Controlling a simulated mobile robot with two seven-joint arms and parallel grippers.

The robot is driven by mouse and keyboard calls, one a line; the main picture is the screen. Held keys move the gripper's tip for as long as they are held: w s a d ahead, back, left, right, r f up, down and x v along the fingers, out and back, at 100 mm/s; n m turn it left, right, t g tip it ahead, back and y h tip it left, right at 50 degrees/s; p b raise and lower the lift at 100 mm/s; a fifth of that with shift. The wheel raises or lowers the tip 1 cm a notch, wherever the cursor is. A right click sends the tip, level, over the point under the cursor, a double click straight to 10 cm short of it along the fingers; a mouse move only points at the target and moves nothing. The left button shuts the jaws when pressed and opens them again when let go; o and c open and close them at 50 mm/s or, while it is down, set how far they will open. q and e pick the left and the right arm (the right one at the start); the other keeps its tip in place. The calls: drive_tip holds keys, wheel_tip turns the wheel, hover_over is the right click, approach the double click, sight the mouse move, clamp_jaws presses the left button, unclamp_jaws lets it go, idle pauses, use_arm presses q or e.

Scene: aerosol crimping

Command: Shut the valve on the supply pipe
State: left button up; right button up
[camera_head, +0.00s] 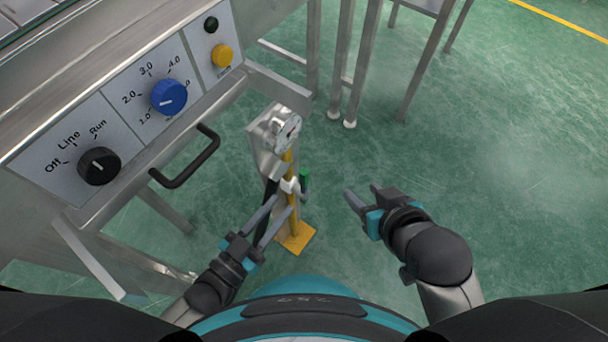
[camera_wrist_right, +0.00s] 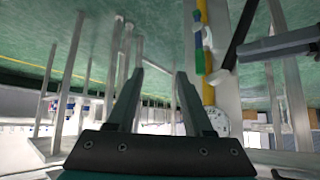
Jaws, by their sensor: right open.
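The yellow supply pipe (camera_head: 294,222) runs up a grey metal post in the middle of the head view. Its white valve body (camera_head: 289,186) carries a green handle (camera_head: 304,181) on the right side. In the right wrist view the handle (camera_wrist_right: 200,60) is green and blue and lies roughly along the yellow pipe (camera_wrist_right: 208,94). My right gripper (camera_head: 361,191) is open and empty, to the right of the handle and apart from it. My left gripper (camera_head: 282,204) is open, with its fingers in front of the post below the valve; I cannot tell whether they touch anything.
A round gauge (camera_head: 289,129) sits on top of the post. At the left stands a control panel with a black knob (camera_head: 99,166), a blue knob (camera_head: 169,97) and a yellow button (camera_head: 222,55). A black bar handle (camera_head: 190,164) juts out below. The green floor at right is clear.

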sight(302, 180)
use_arm(q)
drive_tip(key=b+x, duration=0.1)
drive_tip(key=x, duration=0.4)
drive_tip(key=shift+w+d+b, duration=0.1)
drive_tip(key=shift+w+b, duration=0.05)
drive_tip(key=shift+b, duration=0.2)
drive_tip(key=shift+b+x, duration=0.5)
drive_tip(key=shift+x, duration=0.85)
drive_tip(key=shift+b+x, duration=0.3)
drive_tip(key=shift+x, duration=0.6)
use_arm(e)
drive_tip(key=w+a+r+t+y, duration=0.1)
drive_tip(key=a+r+t+y, duration=0.1)
drive_tip(key=a+t, duration=0.3)
drive_tip(key=shift+w+a+r+t+y, duration=0.15)
drive_tip(key=shift+w+a+t+y, duration=0.2)
drive_tip(key=shift+y, duration=0.35)
drive_tip(key=shift+s, duration=0.1)
use_arm(q)
clamp_jaws()
